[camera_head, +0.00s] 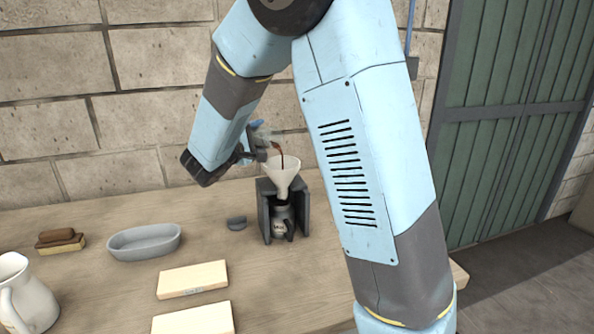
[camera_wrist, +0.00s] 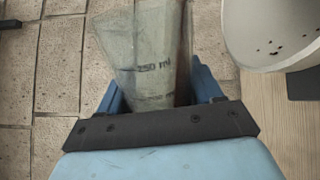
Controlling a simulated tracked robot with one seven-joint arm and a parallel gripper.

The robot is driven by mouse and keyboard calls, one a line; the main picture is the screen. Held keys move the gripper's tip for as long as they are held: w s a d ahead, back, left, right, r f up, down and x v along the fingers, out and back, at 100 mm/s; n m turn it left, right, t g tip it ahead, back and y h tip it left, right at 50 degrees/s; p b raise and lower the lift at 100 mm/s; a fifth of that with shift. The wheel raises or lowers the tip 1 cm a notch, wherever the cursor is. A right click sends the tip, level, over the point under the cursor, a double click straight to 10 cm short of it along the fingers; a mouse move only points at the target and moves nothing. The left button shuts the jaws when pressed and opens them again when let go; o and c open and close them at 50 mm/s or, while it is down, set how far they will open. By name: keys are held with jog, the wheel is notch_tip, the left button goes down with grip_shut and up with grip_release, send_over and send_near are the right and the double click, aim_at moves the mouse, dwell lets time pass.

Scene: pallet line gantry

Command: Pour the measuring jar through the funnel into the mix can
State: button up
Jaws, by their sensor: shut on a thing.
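My gripper (camera_head: 254,143) is shut on the measuring jar (camera_head: 261,131), a clear vessel tilted beside and above the funnel. A thin dark brown stream (camera_head: 282,158) falls from the jar into the white funnel (camera_head: 283,175). The funnel (camera_wrist: 262,35) shows dark drops on its inside wall in the wrist view. The funnel sits above the mix can (camera_head: 280,222), a dark grey can with a handle and a label, inside a dark stand. The can's inside is hidden.
The dark stand (camera_head: 265,215) has walls around the can. A small dark grey piece (camera_head: 237,223) lies left of it. A grey oval dish (camera_head: 145,242), a brush (camera_head: 60,241), a white jug (camera_head: 25,295) and pale boards (camera_head: 193,279) are on the bench. A brick wall (camera_head: 150,60) stands behind.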

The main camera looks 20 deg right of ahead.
aim_at(264, 129)
jog(key=shift+f+m+p, duration=0.2)
jog(key=shift+m+p, duration=0.65)
jog(key=shift+m, duration=0.05)
dwell(1.7)
jog(key=shift+s+d+r+m+p, duration=0.25)
jog(key=shift+r+m+p, duration=0.3)
jog(key=shift+m, duration=0.35)
dwell(0.8)
jog(key=shift+s+d+r+m, duration=0.25)
jog(key=shift+r+m, duration=0.15)
jog(key=shift+m, duration=0.35)
jog(key=shift+s+d+r+m, duration=0.2)
jog(key=shift+r+m, duration=0.2)
jog(key=shift+m, duration=0.35)
jog(key=f+n, duration=0.1)
jog(key=n, duration=0.1)
jog(key=w+a+f+n, duration=0.1)
jog(key=n, duration=0.1)
jog(key=shift+w+a+f+n, duration=0.15)
jog(key=shift+a+f+n, duration=0.05)
jog(key=shift+f+n, duration=0.2)
jog(key=shift+r+n, duration=0.1)
jog(key=shift+n, duration=0.2)
jog(key=shift+w, duration=0.1)
